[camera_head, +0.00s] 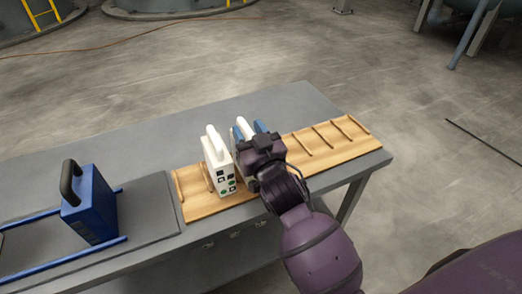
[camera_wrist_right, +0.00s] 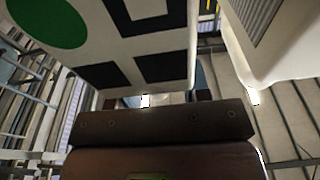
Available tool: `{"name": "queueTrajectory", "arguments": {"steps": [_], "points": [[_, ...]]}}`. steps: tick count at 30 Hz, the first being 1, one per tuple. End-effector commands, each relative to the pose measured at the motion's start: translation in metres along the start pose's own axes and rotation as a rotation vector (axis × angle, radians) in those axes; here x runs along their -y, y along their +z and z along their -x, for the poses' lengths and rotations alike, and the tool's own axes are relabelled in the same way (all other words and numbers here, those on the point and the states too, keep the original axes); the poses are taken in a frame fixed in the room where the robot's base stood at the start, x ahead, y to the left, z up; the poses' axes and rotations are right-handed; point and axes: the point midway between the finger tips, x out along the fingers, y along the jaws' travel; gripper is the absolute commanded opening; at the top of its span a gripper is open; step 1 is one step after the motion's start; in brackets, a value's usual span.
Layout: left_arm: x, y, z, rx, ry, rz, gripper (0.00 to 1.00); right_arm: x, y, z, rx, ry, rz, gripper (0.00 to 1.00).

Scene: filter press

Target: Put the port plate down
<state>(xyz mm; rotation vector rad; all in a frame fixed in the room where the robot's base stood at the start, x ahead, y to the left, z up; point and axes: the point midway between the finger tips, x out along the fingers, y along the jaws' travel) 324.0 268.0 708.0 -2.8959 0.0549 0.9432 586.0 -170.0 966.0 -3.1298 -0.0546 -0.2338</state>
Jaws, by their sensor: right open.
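A white plate (camera_head: 217,165) with a white handle, black squares and green dots on its end stands upright in the wooden rack (camera_head: 340,134). My right gripper (camera_head: 258,148) is open just to its right, over the rack. In the right wrist view a white plate face (camera_wrist_right: 110,45) with a green circle and black squares is close up at upper left, and another white body (camera_wrist_right: 240,60) is at upper right. I cannot tell which plate is the port plate, or whether the jaws touch one. My left gripper is out of view.
Behind my gripper stand another white handle (camera_head: 243,127) and a blue plate (camera_head: 261,127). A blue block with a black handle (camera_head: 90,205) stands on blue rails at left. The rack's right slots are empty. The grey table (camera_head: 150,150) is clear behind the rack.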

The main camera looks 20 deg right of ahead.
Motion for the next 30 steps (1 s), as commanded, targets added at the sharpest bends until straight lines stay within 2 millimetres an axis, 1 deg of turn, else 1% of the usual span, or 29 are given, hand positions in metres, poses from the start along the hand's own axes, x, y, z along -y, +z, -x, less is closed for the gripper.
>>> {"name": "queueTrajectory", "arguments": {"steps": [18,24,30], "points": [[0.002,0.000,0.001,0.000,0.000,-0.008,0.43,0.000,0.001,0.088,0.003,0.002,-0.001,0.43],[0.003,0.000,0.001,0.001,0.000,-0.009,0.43,0.000,0.001,0.107,0.003,0.001,-0.001,0.43],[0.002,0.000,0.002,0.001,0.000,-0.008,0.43,0.000,0.000,0.115,0.000,0.000,0.000,0.43]]}}
